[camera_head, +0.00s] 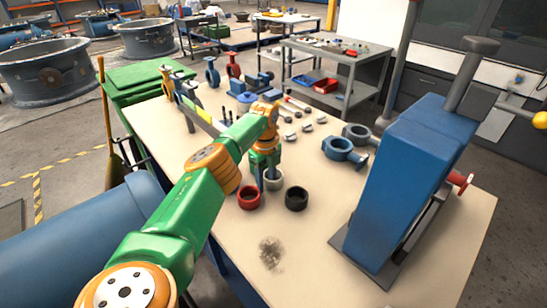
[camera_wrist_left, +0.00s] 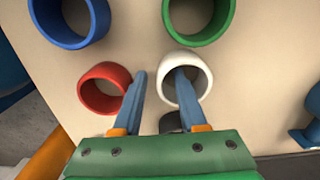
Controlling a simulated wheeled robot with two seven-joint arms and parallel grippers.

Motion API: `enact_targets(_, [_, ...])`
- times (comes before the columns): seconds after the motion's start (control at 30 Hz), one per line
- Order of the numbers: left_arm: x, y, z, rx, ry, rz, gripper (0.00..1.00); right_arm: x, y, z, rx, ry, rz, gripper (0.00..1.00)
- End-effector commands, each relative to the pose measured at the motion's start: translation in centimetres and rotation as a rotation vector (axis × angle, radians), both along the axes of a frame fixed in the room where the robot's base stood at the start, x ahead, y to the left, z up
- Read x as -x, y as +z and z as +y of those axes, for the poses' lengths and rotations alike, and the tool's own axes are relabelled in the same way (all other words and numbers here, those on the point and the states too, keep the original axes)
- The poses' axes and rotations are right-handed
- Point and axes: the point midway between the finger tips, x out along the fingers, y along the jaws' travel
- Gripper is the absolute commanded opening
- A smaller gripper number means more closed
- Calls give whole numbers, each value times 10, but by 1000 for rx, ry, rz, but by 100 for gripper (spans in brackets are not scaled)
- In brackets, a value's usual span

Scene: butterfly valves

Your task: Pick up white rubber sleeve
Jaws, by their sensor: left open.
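The white rubber sleeve (camera_head: 277,184) stands on the workbench between a red sleeve (camera_head: 249,198) and a black sleeve (camera_head: 297,198). In the left wrist view the white sleeve (camera_wrist_left: 204,83) is a short, open ring. My left gripper (camera_head: 265,182) is open and points down at it. In the wrist view, the left gripper (camera_wrist_left: 160,78) has one finger over the white ring's opening and the other between the white and red sleeves, so its wall lies between the fingers. I cannot tell how deep the fingertips reach or whether they touch it.
In the wrist view, a blue ring (camera_wrist_left: 62,39) and a green ring (camera_wrist_left: 195,38) lie beyond. A tall blue machine (camera_head: 400,180) stands on the bench's right side. Blue valve bodies (camera_head: 340,150) and small metal parts lie further back.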

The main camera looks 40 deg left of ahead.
Motion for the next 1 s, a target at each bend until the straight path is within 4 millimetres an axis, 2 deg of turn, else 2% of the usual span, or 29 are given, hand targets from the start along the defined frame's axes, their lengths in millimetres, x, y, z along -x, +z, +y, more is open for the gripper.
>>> enact_targets(0.03, [0,0,0,0,0,0,41,0,0,0,0,0,0,50])
enact_targets(0.1, [0,0,0,0,0,0,22,0,0,0,0,0,-1,50])
enact_targets(0.2, [0,0,0,0,0,0,0,0,0,0,0,0,-1,50])
enact_targets(0.57, [0,1,0,0,0,0,0,-1,0,1,-1,0,-3,50])
enact_targets(0.67, [-1,6,0,0,0,-2,0,-1,1,1,-1,-1,-3,50])
enact_targets(0.77, [-1,22,0,0,-1,-4,0,-2,3,1,-1,-1,-3,50])
enact_targets(0.87, [-2,47,0,0,0,-6,0,-2,5,1,-1,-1,-4,50])
enact_targets(1.0, [-2,99,0,0,1,-8,0,-2,14,1,-2,-1,-4,50])
